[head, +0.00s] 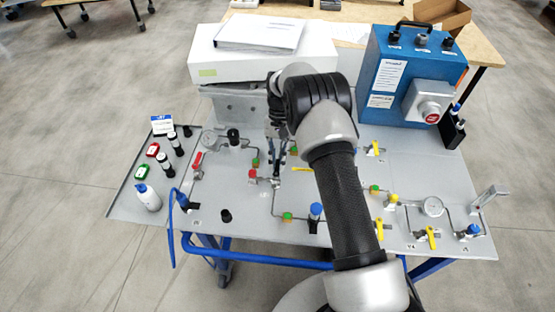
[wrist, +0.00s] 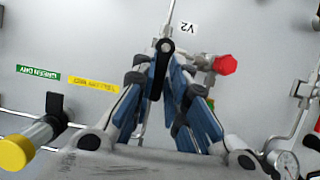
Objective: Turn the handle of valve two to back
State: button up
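The V2 label (wrist: 187,28) shows upside down in the wrist view. Beside it is the valve's dark handle (wrist: 157,82), a narrow lever with a round grey pivot at its upper end. The lever runs downward in that view, between the fingers of my gripper (wrist: 168,72). The fingers have blue pads and stand apart, one on each side of the handle; I cannot tell whether they touch it. In the head view my gripper (head: 279,155) is low over the panel, left of my forearm, and it hides most of valve two.
A red knob (wrist: 226,65) sits close to my gripper. A yellow-ended handle (wrist: 15,153) and a gauge (wrist: 287,163) lie farther out. On the panel (head: 240,230) are pipes and several yellow levers. A white box (head: 262,62) and a blue unit (head: 412,75) stand behind.

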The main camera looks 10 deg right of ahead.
jog(key=o, duration=0.4)
jog(key=shift+v, duration=6)
